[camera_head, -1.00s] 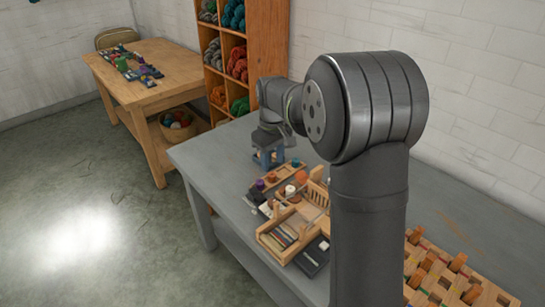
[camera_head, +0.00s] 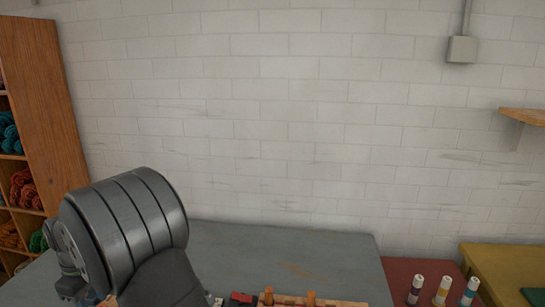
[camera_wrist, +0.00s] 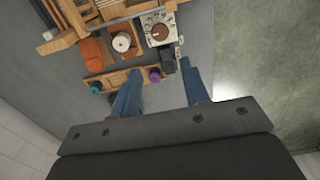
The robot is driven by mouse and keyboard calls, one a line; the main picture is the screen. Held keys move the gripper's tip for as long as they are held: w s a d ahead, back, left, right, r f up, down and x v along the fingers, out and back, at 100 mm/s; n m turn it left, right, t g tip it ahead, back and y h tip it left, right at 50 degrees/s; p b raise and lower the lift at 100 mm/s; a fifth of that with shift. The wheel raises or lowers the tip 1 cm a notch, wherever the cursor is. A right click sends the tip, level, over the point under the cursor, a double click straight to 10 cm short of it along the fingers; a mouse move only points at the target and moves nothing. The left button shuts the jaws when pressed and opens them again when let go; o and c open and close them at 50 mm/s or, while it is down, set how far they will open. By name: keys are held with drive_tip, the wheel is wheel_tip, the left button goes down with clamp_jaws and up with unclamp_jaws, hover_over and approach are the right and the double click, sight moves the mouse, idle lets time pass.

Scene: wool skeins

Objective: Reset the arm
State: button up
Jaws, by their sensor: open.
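My gripper (camera_wrist: 162,92) shows in the wrist view as two blue fingers spread apart, with nothing between them. It points down over the grey table (camera_wrist: 165,115). A small wooden rack with a purple spool (camera_wrist: 154,75) and a teal spool (camera_wrist: 95,87) lies just beyond the left finger. In the head view my arm stands at the lower left, and its end is mostly hidden or cut off by the frame's edge.
Near the fingers are a box with a brown dial (camera_wrist: 160,30), a white spool (camera_wrist: 121,41), an orange item (camera_wrist: 94,54) and a wooden loom (camera_wrist: 75,15). In the head view, a wooden yarn shelf (camera_head: 42,110) stands left; several small bottles (camera_head: 442,290) stand right. The table's back (camera_head: 285,255) is clear.

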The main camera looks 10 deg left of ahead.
wheel_tip(320, 180, down, 14)
drive_tip(key=shift+f, duration=0.2)
idle(0.4)
wheel_tip(320, 180, up, 17)
wheel_tip(320, 180, down, 18)
drive_tip(key=shift+r, duration=0.25)
drive_tip(key=shift+r+m, duration=0.25)
drive_tip(key=shift+m, duration=0.25)
drive_tip(key=m, duration=0.4)
drive_tip(key=shift+m, duration=0.3)
drive_tip(key=m, duration=0.6)
drive_tip(key=shift+m, duration=0.3)
drive_tip(key=shift+r, duration=1.2)
